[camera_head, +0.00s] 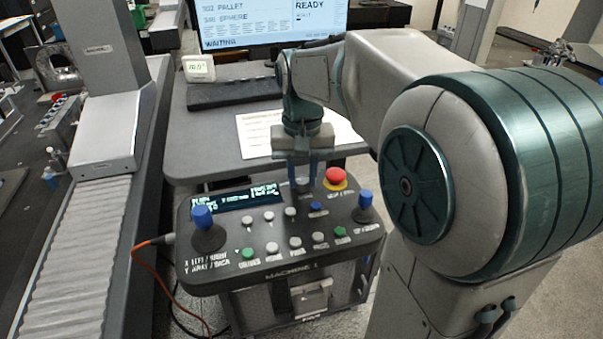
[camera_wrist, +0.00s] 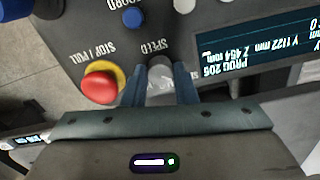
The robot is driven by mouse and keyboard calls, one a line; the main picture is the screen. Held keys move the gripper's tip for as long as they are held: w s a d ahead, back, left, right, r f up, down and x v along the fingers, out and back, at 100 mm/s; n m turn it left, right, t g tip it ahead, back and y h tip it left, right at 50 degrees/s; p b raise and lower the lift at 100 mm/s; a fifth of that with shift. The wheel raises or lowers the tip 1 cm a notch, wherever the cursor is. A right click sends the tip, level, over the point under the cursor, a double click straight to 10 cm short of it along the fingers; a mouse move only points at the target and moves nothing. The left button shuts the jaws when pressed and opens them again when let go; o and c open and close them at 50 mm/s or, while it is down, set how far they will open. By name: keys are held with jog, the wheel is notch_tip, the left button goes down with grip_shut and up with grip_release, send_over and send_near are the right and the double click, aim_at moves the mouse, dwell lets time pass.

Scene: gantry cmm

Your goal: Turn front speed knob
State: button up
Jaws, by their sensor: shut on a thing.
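The speed knob (camera_wrist: 160,84) is a grey knob under the "SPEED" label on the control box (camera_head: 270,262). In the wrist view it sits between the two blue-grey fingers of my gripper (camera_wrist: 160,90), which is shut on it.
The red stop button (camera_wrist: 100,86) on its yellow ring is close beside my fingers; it also shows in the head view (camera_head: 336,177). Blue joysticks stand left (camera_head: 202,216) and right (camera_head: 365,201). Several push buttons lie in front. A desk with a monitor (camera_head: 265,22) is behind.

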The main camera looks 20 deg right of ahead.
aim_at(302, 180)
jog(key=shift+r, duration=0.1)
jog(key=o, duration=1)
jog(key=shift+r, duration=0.1)
notch_tip(302, 180, up, 14)
jog(key=shift+f, duration=0.2)
